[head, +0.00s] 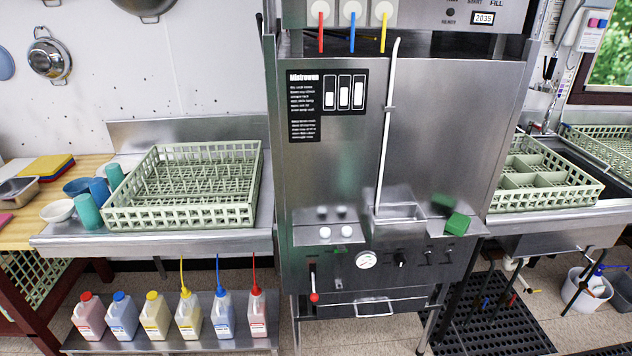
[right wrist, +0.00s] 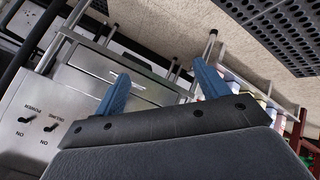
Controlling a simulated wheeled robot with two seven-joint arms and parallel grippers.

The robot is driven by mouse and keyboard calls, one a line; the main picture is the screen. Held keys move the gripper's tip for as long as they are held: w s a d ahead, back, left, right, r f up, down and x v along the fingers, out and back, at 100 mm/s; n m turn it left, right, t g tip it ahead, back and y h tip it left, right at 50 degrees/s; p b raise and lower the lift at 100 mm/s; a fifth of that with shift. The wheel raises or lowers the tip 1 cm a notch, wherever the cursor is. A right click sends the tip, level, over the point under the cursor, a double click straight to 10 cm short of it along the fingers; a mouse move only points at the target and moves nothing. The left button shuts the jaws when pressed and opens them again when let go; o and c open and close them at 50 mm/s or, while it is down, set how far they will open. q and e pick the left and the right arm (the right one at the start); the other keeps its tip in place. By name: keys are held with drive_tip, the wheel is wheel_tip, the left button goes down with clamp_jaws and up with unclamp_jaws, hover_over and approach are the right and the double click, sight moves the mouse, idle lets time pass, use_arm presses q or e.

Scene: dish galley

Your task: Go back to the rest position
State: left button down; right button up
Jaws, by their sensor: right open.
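My right gripper (right wrist: 160,88) shows in the right wrist view with its two blue fingers spread wide apart and nothing between them. Beyond the fingers is the lower steel front of the dish machine (right wrist: 85,85), with its labelled switches at the left. The head view shows the dish machine (head: 335,185) upright in the middle. Neither of my grippers shows in the head view, and my left gripper is in no view.
A green dish rack (head: 180,215) sits on the left steel counter beside cups and bowls. Another rack (head: 545,200) sits on the right counter. Several bottles stand on a low shelf (head: 160,340). A black perforated mat (head: 490,325) lies on the floor.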

drive_tip(key=s+a+f+m+g, duration=0.2)
drive_tip(key=s+f, duration=0.4)
drive_tip(key=s, duration=0.6)
drive_tip(key=s+a+f+m+g, duration=0.2)
drive_tip(key=s+f+m+g, duration=0.3)
drive_tip(key=s, duration=0.8)
drive_tip(key=shift+a+f+g+y, duration=0.15)
drive_tip(key=shift+f+g+y, duration=0.2)
drive_tip(key=shift+f, duration=0.35)
